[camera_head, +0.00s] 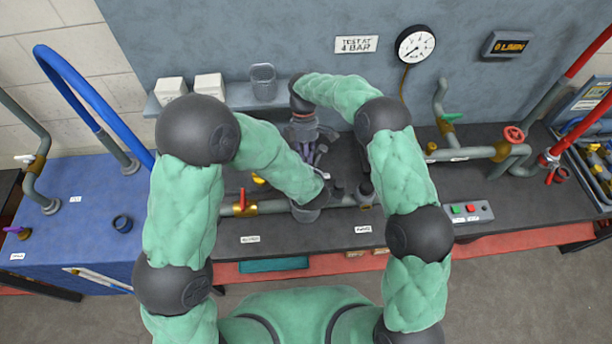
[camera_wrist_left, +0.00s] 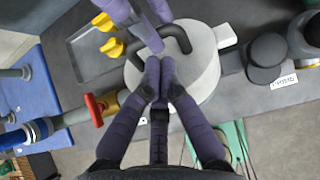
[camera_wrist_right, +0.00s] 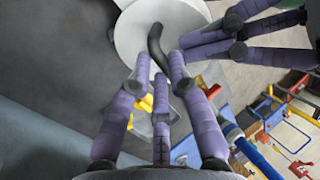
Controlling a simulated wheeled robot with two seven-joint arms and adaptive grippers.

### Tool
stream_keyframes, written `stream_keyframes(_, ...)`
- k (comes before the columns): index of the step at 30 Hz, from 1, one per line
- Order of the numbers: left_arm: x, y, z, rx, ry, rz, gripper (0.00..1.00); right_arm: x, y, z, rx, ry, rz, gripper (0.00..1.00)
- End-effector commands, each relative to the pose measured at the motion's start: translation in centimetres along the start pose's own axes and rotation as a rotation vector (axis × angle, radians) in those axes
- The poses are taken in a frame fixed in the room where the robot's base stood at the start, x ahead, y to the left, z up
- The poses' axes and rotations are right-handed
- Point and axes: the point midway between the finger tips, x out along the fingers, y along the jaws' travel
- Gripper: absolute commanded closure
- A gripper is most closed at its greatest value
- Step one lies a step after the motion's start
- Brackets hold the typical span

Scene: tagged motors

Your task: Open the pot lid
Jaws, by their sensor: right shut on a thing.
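The pot lid is a white disc with a curved black handle (camera_wrist_left: 183,40). It shows in the left wrist view (camera_wrist_left: 205,70) and the right wrist view (camera_wrist_right: 130,35); in the head view my arms hide most of it. My right gripper (camera_wrist_right: 160,65) is shut on the black handle, which shows between its fingertips (camera_wrist_right: 156,42). My left gripper (camera_wrist_left: 160,68) has its fingertips close together, over the lid near the handle, and holds nothing that I can see. Whether the lid sits on the pot is hidden.
A pipe with a red valve (camera_head: 242,200) runs left of the lid. A button box (camera_head: 470,212) stands on the dark bench to the right. The bench front (camera_head: 275,245) is mostly clear.

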Motion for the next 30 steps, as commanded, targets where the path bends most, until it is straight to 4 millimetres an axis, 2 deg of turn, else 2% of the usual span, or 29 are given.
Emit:
stream_keyframes(1,0.1,0.0,-0.1,0.000,0.000,0.000,1.00,1.2,0.3,0.1,0.000,-0.005,-0.005,1.00)
stream_keyframes(20,0.9,-0.1,1.8,-0.003,-0.009,-0.002,1.00,1.3,0.1,0.0,0.000,-0.003,-0.010,1.00)
stream_keyframes(21,0.9,-0.2,1.8,-0.003,-0.010,-0.003,1.00,1.3,0.1,0.0,0.000,-0.003,-0.010,0.75)
stream_keyframes(23,0.9,-0.2,1.9,-0.003,-0.012,-0.003,1.00,1.3,0.1,0.0,-0.001,-0.002,-0.011,0.58)
stream_keyframes(30,0.8,-0.2,2.1,-0.004,-0.015,-0.005,1.00,1.2,0.1,-0.2,-0.003,-0.002,-0.010,0.56)
